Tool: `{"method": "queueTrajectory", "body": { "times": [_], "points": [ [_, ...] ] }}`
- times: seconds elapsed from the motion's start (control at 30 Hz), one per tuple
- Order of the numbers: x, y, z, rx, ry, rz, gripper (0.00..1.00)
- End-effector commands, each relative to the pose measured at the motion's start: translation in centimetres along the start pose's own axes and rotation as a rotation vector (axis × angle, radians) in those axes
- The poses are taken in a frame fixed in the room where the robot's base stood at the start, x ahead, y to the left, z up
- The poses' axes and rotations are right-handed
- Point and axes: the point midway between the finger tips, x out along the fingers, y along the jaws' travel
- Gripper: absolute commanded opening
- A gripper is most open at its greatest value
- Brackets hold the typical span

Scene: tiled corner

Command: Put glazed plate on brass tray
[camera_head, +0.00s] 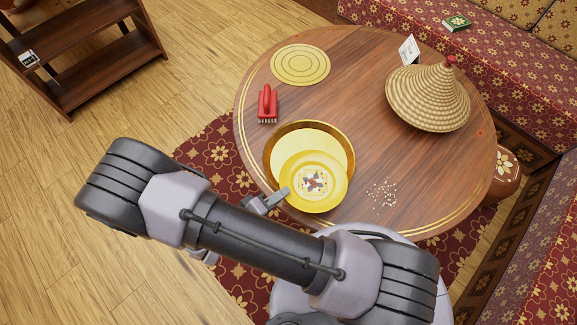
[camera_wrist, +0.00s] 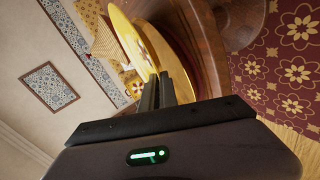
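The glazed plate (camera_head: 300,200) is yellow with a dark and red pattern in its middle. It overlaps the near part of the brass tray (camera_head: 322,137), which lies on the round table with a darker gold rim. My gripper (camera_head: 281,195) is at the plate's left edge. In the wrist view, the fingers (camera_wrist: 157,88) are shut on the rim of the plate (camera_wrist: 126,38). There the plate seems to stand apart from the table surface, with the tray (camera_wrist: 180,48) beyond it. The tray's near part is hidden under the plate.
On the wooden table (camera_head: 350,90) are a red brush (camera_head: 267,103), a round yellow mat (camera_head: 300,65), a woven cone lid (camera_head: 428,98), a white card (camera_head: 408,49) and scattered pale grains (camera_head: 382,192). Patterned benches stand right and behind. A shelf (camera_head: 85,50) stands at left.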

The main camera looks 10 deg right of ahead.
Motion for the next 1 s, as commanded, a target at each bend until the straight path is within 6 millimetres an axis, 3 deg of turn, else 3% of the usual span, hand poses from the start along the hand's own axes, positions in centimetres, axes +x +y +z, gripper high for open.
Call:
{"method": "queueTrajectory", "body": {
  "times": [0.2, 0.47, 0.6, 0.97, 1.0],
  "points": [
    [4.7, 0.0, -5.2, 0.004, -0.003, 0.001, 0.00],
    [6.9, 0.4, -8.1, 0.002, -0.001, 0.001, 0.00],
    [8.2, -2.8, -7.3, -0.003, 0.001, 0.001, 0.00],
    [8.3, -3.0, -7.3, -0.002, 0.001, 0.001, 0.00],
    [8.3, -3.0, -7.3, -0.002, 0.001, 0.000, 0.05]
  ]
}}
